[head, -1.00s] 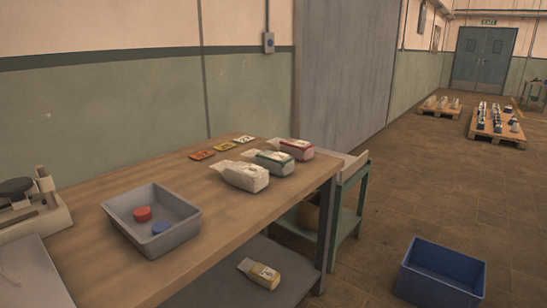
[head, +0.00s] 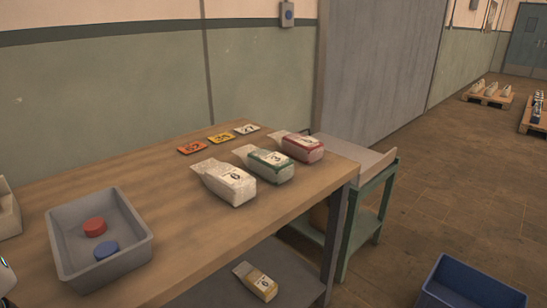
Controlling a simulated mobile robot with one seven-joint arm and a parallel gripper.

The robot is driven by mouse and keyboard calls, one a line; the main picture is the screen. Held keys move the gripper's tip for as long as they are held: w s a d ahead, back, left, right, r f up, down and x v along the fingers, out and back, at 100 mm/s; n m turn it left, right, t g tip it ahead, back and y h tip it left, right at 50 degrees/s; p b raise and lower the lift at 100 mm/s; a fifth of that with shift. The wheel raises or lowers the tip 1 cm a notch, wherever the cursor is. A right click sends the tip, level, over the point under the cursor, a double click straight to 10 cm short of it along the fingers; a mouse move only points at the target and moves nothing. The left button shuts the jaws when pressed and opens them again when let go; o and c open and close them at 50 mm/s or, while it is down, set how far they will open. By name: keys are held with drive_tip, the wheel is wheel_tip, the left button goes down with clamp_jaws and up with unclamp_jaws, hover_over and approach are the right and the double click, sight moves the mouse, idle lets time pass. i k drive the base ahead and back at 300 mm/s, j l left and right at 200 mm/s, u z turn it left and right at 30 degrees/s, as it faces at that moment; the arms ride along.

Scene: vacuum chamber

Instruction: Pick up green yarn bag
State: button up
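The green yarn bag (head: 269,166), a pale bag with green trim and a dark mark on its label, lies on the wooden table (head: 165,225). It is the middle one of three bags in a row. A white bag (head: 229,184) lies to its left and nearer, and a red-trimmed bag (head: 303,146) to its right and farther. Small gaps seem to separate them. My gripper is not in view, apart from perhaps a small white part of me at the left edge.
A grey bin (head: 70,263) with a red disc (head: 95,227) and a blue disc (head: 105,250) stands left on the table. Orange and yellow cards (head: 220,139) lie behind the bags. A yellow-labelled bag (head: 259,283) is on the lower shelf. A blue crate (head: 468,285) is on the floor.

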sight(276, 169)
drive_tip(key=i+l+u, duration=0.1)
drive_tip(key=i+l, duration=0.2)
drive_tip(key=l, duration=0.15)
drive_tip(key=i+l+u, duration=0.1)
drive_tip(key=i+l, duration=0.25)
drive_tip(key=l, duration=0.1)
